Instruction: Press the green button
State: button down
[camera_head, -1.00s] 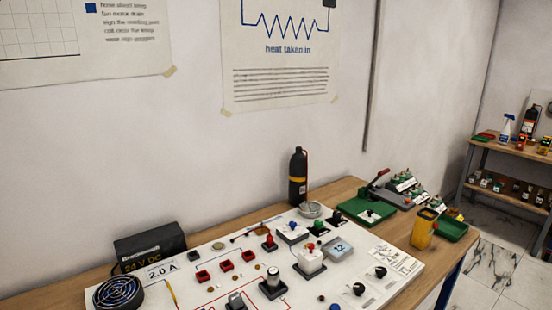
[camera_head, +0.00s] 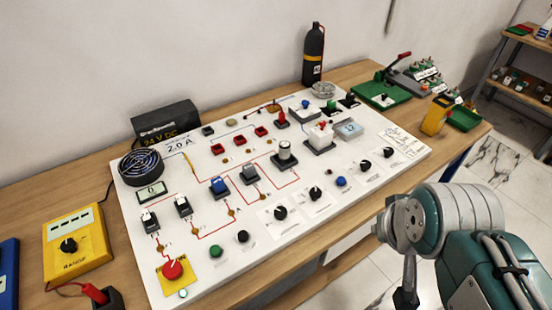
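A green button (camera_head: 215,252) sits on the front left part of the white panel board (camera_head: 330,196), beside a black button (camera_head: 242,236) on its right. It is in plain sight and nothing covers it. My arm shows at the lower right, off the board's front edge, with a thin grey part and a dark end running down out of the picture. No gripper fingers show, so I cannot see their opening or anything held.
A red mushroom button (camera_head: 172,270) on a yellow plate stands left of the green button. Knobs and switches cover the board. A yellow meter (camera_head: 76,245) and a black supply box (camera_head: 165,121) stand near its left side. Bare wooden table (camera_head: 35,190) lies at left.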

aim_at(215, 251)
jog(key=u, duration=1.55)
jog(key=j+z, duration=0.15)
jog(key=j, duration=0.25)
jog(key=k+j+z, duration=0.15)
jog(key=j, duration=0.25)
jog(key=j+z, duration=0.1)
jog(key=j, duration=0.3)
jog(key=k, duration=0.05)
